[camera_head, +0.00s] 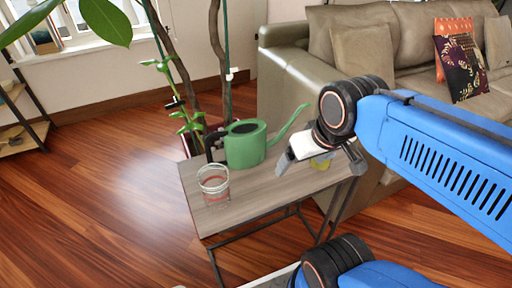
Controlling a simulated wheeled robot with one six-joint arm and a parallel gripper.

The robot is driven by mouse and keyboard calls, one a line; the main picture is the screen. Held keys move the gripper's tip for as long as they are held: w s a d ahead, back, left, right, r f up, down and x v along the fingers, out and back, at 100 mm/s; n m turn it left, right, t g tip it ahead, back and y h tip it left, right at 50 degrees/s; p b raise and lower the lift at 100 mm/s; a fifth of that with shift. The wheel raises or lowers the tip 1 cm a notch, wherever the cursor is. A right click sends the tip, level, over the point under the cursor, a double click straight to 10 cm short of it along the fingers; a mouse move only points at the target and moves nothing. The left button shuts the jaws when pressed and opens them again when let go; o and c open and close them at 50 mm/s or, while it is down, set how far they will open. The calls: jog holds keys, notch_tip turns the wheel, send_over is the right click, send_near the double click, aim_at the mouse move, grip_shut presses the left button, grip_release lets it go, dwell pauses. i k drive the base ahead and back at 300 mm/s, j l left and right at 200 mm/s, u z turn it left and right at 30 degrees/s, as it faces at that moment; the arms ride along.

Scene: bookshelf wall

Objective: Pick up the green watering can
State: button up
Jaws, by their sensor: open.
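The green watering can (246,146) stands upright on a small wooden side table (232,208). Its dark handle is on the left and its long spout points up to the right. My gripper (318,168) is open and empty, to the right of the can's body and beyond the lower part of its spout in the picture. It appears above the table's right side, apart from the can.
A clear glass (213,183) stands on the table in front of the can. A potted plant (187,100) rises behind the table. A sofa (287,82) stands behind to the right. Wooden floor (110,200) is clear at left.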

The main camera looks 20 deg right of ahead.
aim_at(245, 145)
jog(key=k+j+z, duration=0.1)
jog(key=z, duration=0.3)
jog(key=k+z, duration=0.35)
jog(key=z, duration=0.4)
jog(key=u, duration=0.45)
jog(key=k+j+u, duration=0.1)
jog(key=u, duration=0.35)
jog(key=j+u, duration=0.15)
jog(key=u, duration=0.3)
jog(key=j+u, duration=0.1)
jog(key=u, duration=0.35)
jog(key=j+u, duration=0.15)
jog(key=u, duration=0.25)
jog(key=k, duration=0.05)
